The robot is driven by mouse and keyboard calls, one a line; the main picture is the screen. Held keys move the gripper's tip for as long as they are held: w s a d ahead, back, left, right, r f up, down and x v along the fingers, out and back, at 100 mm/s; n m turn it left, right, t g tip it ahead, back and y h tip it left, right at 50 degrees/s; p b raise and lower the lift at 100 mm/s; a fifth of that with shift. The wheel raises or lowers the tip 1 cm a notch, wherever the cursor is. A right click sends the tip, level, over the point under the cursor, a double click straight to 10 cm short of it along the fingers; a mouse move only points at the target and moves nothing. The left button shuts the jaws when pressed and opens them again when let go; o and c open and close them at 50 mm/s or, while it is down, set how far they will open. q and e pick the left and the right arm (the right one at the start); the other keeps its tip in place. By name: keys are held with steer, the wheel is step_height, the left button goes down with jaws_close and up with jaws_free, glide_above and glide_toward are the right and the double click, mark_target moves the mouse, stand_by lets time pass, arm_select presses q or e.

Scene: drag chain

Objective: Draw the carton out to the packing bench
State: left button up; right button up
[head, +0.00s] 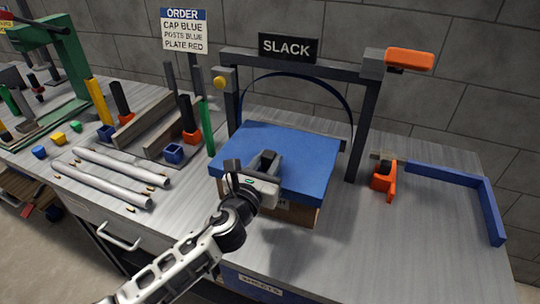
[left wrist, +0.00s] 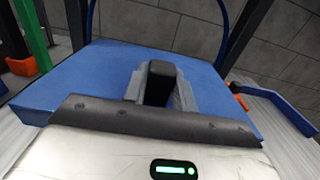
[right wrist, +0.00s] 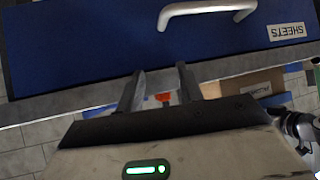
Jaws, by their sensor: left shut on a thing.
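The brown carton (head: 300,212) sits on the grey bench (head: 400,250) under the dark frame with the SLACK sign. A blue plate (head: 305,150) covers its top. My left gripper (head: 266,162) is over the front of the plate, shut on a black handle (left wrist: 161,82) that stands on it. The gripper hides the handle's base and part of the carton's front. My right gripper (right wrist: 161,78) is open and empty in the right wrist view, near the blue drawer front (right wrist: 110,40). A brown carton side (right wrist: 240,85) shows beyond it. The right gripper is out of the head view.
The SLACK frame (head: 365,125) stands around the plate, with a dark strap arch. An orange clamp-like piece (head: 384,180) and a blue L-shaped rail (head: 490,210) are to the right. Rods (head: 110,170), posts and small blocks lie left. The bench's front right is clear.

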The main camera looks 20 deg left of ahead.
arm_select(q)
steer(key=s, duration=1.2)
steer(key=shift+s+a+b, duration=0.2)
steer(key=shift+s+b, duration=0.05)
steer(key=shift+b, duration=0.05)
stand_by(0.8)
steer(key=shift+f, duration=0.1)
steer(key=o, duration=1.1)
